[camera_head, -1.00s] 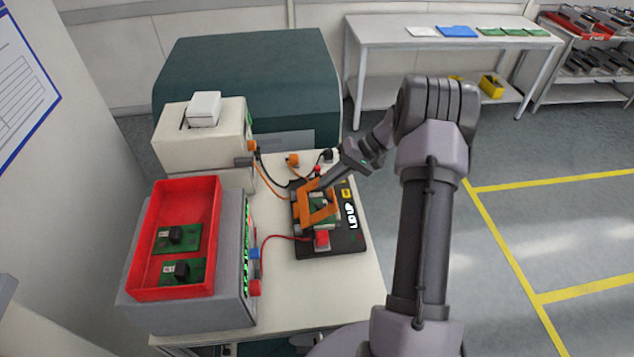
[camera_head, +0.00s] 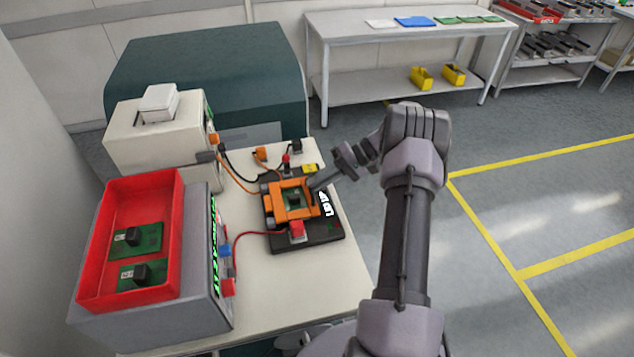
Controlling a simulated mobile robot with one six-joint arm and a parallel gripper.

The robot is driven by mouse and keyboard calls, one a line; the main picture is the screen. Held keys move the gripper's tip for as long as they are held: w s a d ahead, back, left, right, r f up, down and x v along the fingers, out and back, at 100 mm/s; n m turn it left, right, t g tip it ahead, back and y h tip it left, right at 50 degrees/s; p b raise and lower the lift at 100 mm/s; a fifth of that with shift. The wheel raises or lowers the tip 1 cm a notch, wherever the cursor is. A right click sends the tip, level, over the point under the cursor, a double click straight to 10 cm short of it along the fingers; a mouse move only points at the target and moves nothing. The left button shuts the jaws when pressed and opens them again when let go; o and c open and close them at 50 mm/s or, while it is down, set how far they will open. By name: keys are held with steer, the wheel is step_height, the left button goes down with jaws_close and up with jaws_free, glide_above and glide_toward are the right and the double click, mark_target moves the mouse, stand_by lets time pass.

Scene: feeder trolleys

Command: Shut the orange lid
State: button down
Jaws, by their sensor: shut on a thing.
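The orange lid (camera_head: 279,213), an open square frame, lies flat or nearly flat over a green circuit board (camera_head: 288,206) on the black test fixture (camera_head: 320,237). The board shows through the frame's opening. My gripper (camera_head: 312,192) is at the lid's right edge, shut on it. The fingertips are small and partly hidden there, and I cannot tell whether a small gap remains under the lid. White lettering (camera_head: 325,205) glows on the fixture to the right of the lid; it is too small to read surely.
A red tray (camera_head: 178,235) with two boards sits on a grey instrument at left. Cables run left from the fixture. A cream box (camera_head: 150,140) stands behind. Free floor lies to the right.

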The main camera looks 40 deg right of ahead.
steer(key=shift+s+f, duration=0.3)
steer(key=shift+f, duration=0.45)
steer(key=c, duration=1.8)
jaws_free()
steer(key=shift+d, duration=0.1)
steer(key=shift+w+r, duration=0.1)
steer(key=shift+d+r, duration=0.35)
steer(key=p+v, duration=0.3)
steer(key=v, duration=1.3)
steer(key=shift+s+d+p, duration=0.15)
steer(key=shift+s+p, duration=0.05)
steer(key=shift+p, duration=0.1)
steer(key=shift+w+r, duration=0.1)
